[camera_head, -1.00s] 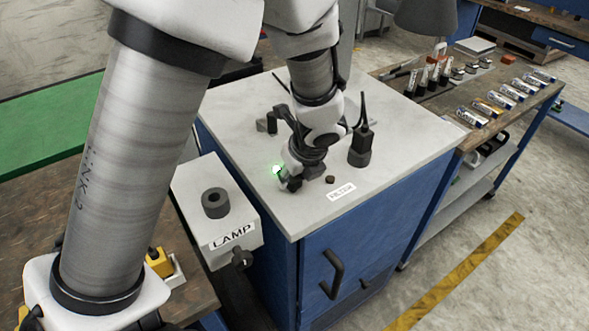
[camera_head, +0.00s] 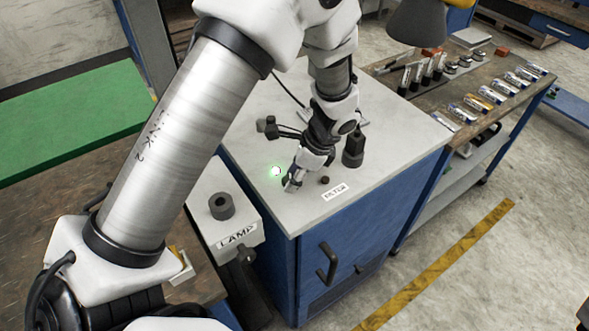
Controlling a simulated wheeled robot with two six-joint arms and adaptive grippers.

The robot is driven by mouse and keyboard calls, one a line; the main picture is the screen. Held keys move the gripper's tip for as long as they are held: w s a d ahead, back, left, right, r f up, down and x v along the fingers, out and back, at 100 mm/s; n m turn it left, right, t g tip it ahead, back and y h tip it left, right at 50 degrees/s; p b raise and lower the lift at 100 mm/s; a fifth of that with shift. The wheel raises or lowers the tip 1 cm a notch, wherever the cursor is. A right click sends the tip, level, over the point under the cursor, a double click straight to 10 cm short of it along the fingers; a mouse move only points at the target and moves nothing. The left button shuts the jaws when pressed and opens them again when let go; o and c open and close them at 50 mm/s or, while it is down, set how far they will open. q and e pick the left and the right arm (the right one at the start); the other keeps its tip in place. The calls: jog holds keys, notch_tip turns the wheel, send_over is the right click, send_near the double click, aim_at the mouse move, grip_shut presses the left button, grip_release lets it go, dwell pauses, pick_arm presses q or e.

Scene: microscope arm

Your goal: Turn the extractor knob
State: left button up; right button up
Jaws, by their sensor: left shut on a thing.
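My left gripper (camera_head: 291,184) points down at the pale top of the blue cabinet (camera_head: 258,112), near its front left corner. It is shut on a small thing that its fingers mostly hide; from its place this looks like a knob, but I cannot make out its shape. My right gripper is not in view.
A box labelled LAMP (camera_head: 231,232) with a dark ring (camera_head: 221,206) stands left of the cabinet. A black post (camera_head: 353,152) stands behind the brown knob. A bench (camera_head: 440,132) with bottles and batteries is at right.

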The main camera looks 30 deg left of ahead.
pick_arm(q)
jog(key=n+p, duration=0.1)
jog(key=n, duration=0.1)
jog(key=n+g+h+p, duration=0.1)
jog(key=n, duration=0.2)
jog(key=shift+a+f+g, duration=0.1)
jog(key=shift+f+g, duration=0.05)
jog(key=shift+g, duration=0.15)
dwell(0.4)
jog(key=o, duration=1)
jog(key=shift+o, duration=0.7)
jog(key=shift+a, duration=0.1)
jog(key=v, duration=1.2)
jog(key=shift+a, duration=0.2)
